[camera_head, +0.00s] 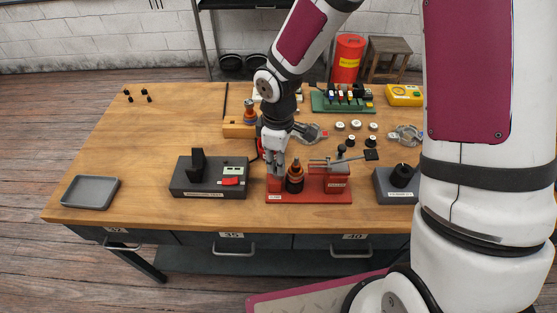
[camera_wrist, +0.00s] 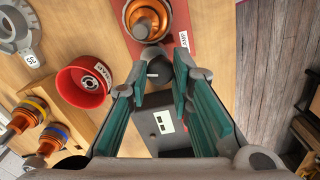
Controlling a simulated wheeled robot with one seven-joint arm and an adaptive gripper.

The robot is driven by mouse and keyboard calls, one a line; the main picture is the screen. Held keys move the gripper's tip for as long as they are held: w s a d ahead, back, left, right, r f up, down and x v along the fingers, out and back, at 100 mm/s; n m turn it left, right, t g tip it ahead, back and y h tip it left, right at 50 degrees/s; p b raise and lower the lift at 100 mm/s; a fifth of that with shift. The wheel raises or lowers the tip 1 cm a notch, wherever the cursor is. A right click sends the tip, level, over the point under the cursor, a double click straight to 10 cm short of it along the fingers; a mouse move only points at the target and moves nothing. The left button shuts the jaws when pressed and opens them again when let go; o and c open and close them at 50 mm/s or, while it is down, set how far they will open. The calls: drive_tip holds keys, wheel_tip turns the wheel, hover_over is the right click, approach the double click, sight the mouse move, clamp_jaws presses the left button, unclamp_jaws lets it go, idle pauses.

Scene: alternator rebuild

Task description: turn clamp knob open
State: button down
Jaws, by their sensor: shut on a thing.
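The red clamp fixture (camera_head: 335,198) stands near the front edge of the table, with a copper-and-black rotor (camera_head: 294,178) upright in it. The rotor shows at the top of the wrist view (camera_wrist: 147,20), next to the red base (camera_wrist: 180,42). My gripper (camera_head: 275,178) points down at the left end of the fixture. In the wrist view its teal-padded fingers (camera_wrist: 160,74) are closed around the grey clamp knob (camera_wrist: 157,68), which is partly hidden between the fingertips. In the head view the fingers hide the knob.
A dark grey tester (camera_head: 208,192) stands close to the left of the fixture. A dark block (camera_head: 397,184) stands to the right. A grey tray (camera_head: 90,192) sits at far left, with bare table between.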

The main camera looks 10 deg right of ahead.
drive_tip(key=shift+a+r+n, duration=0.1)
drive_tip(key=shift+n, duration=1.4)
drive_tip(key=c, duration=1.7)
unclamp_jaws()
wheel_tip(320, 180, up, 12)
drive_tip(key=shift+f, duration=0.1)
